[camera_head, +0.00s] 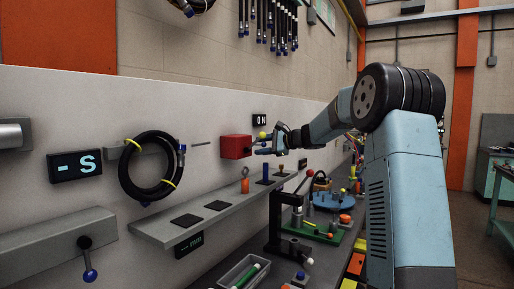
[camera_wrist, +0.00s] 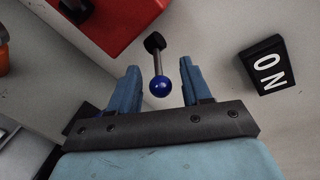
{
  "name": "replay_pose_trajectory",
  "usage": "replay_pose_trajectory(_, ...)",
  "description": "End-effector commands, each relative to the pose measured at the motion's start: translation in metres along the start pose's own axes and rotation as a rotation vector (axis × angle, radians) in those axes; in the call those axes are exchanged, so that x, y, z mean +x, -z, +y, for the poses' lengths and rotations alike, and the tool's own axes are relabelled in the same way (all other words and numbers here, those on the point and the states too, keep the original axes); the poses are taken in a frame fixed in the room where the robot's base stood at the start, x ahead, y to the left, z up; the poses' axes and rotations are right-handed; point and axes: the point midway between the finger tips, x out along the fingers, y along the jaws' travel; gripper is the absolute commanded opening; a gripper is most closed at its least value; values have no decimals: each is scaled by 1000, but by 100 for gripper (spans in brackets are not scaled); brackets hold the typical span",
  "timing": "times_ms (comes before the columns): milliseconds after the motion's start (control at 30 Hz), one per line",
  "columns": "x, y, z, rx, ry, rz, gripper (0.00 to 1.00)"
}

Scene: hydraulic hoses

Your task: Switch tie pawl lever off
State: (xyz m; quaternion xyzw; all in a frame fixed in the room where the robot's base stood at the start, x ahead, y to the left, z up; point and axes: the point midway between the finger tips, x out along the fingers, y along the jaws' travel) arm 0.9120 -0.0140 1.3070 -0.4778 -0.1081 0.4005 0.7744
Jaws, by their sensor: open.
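The lever is a metal rod with a blue ball knob (camera_wrist: 161,86) and a black pivot, in the wrist view beside a red box (camera_wrist: 105,22). My gripper (camera_wrist: 156,82) is open, and the blue knob shows between its two blue fingers. I cannot tell whether either finger touches it. In the head view the red box (camera_head: 235,146) is on the pale wall panel and my gripper (camera_head: 268,143) is just right of it, hiding most of the lever. A black sign (camera_head: 261,120) above reads ON; it also shows in the wrist view (camera_wrist: 267,65).
A yellow ball (camera_head: 262,136) shows near the red box. Below is a grey shelf (camera_head: 200,228) with black pads and small upright parts. A coiled black hose (camera_head: 150,165) hangs to the left. A bench with a green board (camera_head: 322,232) and blue disc stands below my arm.

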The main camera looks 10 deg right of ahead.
Motion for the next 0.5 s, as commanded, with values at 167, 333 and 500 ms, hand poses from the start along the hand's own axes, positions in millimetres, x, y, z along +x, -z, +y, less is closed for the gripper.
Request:
replay_pose_trajectory(167,10,-1,0,-1,0,0,48)
replay_pose_trajectory(333,11,-1,0,-1,0,0,48)
replay_pose_trajectory(500,11,-1,0,-1,0,0,44)
